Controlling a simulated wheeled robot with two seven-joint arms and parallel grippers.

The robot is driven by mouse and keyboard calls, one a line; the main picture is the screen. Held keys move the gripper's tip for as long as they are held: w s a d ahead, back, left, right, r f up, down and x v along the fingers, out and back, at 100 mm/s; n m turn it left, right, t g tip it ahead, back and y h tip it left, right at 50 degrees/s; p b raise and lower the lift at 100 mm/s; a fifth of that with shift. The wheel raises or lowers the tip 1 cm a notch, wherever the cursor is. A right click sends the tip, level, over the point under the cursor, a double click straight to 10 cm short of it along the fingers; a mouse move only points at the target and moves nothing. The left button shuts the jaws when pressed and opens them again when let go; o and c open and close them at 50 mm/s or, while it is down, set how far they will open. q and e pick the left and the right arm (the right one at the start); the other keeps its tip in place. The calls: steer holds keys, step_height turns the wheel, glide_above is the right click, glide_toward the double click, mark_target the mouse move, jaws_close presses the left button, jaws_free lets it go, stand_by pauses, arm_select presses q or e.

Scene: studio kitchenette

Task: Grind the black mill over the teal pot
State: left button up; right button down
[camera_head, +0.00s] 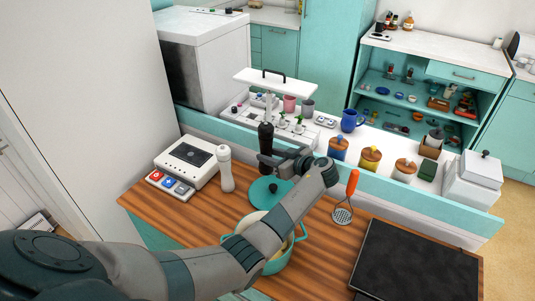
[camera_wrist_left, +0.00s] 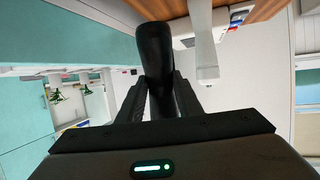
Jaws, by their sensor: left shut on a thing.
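The black mill (camera_head: 266,137) is upright in the head view, held in my left gripper (camera_head: 277,163). In the left wrist view the black mill (camera_wrist_left: 154,48) stands between the two fingers, which close on its sides. The teal pot (camera_head: 299,236) stands on the wooden counter, largely hidden behind my left forearm; pale contents show at its left edge. In the picture the mill is behind and left of the pot, over the area of a teal lid (camera_head: 262,190). Its height above the counter is hard to tell. My right gripper is out of view.
A white mill (camera_head: 226,170) stands close left of the black one, and also shows in the left wrist view (camera_wrist_left: 202,45). Lidded jars (camera_head: 370,159) line the ledge behind.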

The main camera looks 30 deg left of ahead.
arm_select(q)
steer(key=s+d+r+m+t+h+b, duration=0.3)
steer(key=s+d+m+t+h, duration=0.2)
steer(key=d, duration=0.5)
steer(key=s+d+r+m+t+h+b, duration=0.4)
steer(key=s+d+m+t+h, duration=0.1)
steer(key=s+d+m+h, duration=0.3)
steer(key=s+d+m, duration=0.1)
steer(key=s+d, duration=0.1)
steer(key=s, duration=0.1)
steer(key=shift+s+r+m+b, duration=0.2)
steer(key=shift+s+m+b, duration=0.1)
steer(key=shift+m, duration=0.1)
